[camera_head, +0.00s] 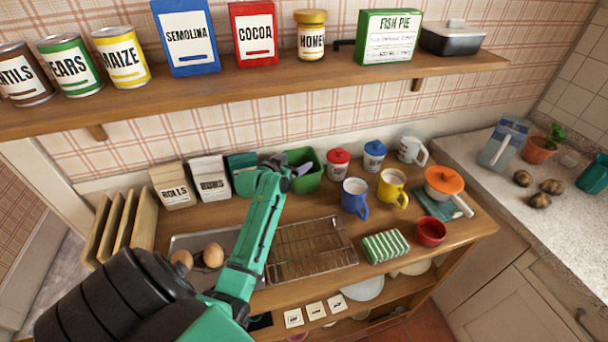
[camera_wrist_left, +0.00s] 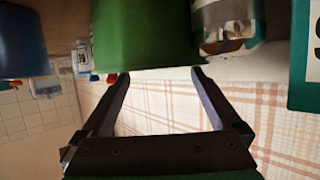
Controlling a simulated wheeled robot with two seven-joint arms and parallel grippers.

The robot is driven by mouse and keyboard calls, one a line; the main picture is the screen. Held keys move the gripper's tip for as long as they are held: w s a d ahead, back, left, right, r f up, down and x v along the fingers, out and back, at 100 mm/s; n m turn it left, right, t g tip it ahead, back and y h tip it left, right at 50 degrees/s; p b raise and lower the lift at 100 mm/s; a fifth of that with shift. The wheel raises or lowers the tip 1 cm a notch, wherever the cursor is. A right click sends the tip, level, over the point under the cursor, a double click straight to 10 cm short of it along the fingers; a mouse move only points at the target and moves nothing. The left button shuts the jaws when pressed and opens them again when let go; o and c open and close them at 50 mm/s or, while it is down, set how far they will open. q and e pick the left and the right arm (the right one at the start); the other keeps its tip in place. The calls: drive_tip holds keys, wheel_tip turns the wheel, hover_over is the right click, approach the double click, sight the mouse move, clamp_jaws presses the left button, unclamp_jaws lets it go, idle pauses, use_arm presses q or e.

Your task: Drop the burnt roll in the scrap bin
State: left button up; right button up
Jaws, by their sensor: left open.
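The green bin (camera_head: 309,180), which I take for the scrap bin, stands at the back of the counter against the wall. Its inside is mostly hidden. My left gripper (camera_head: 300,170) is open at the bin's top; in the left wrist view (camera_wrist_left: 163,75) nothing shows between its fingers, and a green surface (camera_wrist_left: 145,35) fills the space beyond them. Brown rounded rolls (camera_head: 213,255) lie on a metal tray at the left, partly behind my arm. I cannot pick out a burnt roll for certain. My right gripper is not in view.
An empty wire rack (camera_head: 310,250) lies mid-counter. Paper bags (camera_head: 209,178) stand left of the bin; lidded jars (camera_head: 338,163) and mugs (camera_head: 355,198) stand right of it. A striped green cloth (camera_head: 385,246) lies in front. A loaded shelf (camera_head: 270,86) runs above.

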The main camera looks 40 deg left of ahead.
use_arm(q)
drive_tip(key=b+v, duration=0.2)
drive_tip(key=v, duration=1.2)
drive_tip(key=shift+s+r+b, duration=0.2)
drive_tip(key=shift+s+b, duration=0.05)
drive_tip(key=shift+b, duration=0.1)
